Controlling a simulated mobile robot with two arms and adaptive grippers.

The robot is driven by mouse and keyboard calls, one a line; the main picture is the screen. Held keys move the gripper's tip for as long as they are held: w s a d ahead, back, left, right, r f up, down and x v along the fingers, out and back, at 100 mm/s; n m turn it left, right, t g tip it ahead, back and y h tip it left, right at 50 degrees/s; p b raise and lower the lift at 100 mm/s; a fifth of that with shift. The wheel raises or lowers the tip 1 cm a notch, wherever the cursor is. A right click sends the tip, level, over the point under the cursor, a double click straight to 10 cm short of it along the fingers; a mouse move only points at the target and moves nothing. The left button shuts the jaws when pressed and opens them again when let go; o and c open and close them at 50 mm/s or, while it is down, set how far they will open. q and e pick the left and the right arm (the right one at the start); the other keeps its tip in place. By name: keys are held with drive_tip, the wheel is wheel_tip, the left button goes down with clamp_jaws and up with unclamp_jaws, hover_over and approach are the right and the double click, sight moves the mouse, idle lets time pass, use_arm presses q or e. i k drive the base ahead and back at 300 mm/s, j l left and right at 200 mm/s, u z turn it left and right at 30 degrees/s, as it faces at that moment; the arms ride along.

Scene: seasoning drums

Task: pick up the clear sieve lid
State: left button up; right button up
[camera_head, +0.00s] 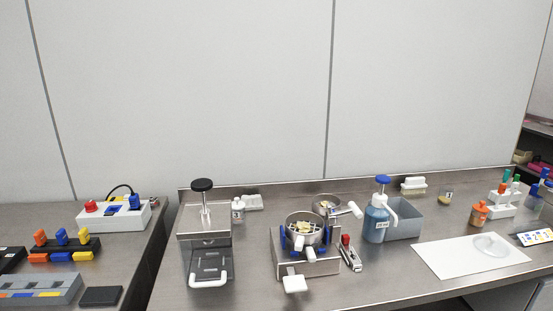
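A clear, round, shallow lid (490,245) lies on a white mat (455,263) at the right of the steel counter; it looks like the clear sieve lid. Nothing covers it. Neither of my grippers is in view, and no arm shows near the lid.
An orange bottle (478,213) and a white rack (501,208) with coloured tops stand just behind the mat. A blue pump bottle (376,220) and grey bin (404,220) are to its left. A steel device with round pans (306,262) stands mid-counter. The mat's left half is clear.

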sight(492, 247)
drive_tip(key=z, duration=1.6)
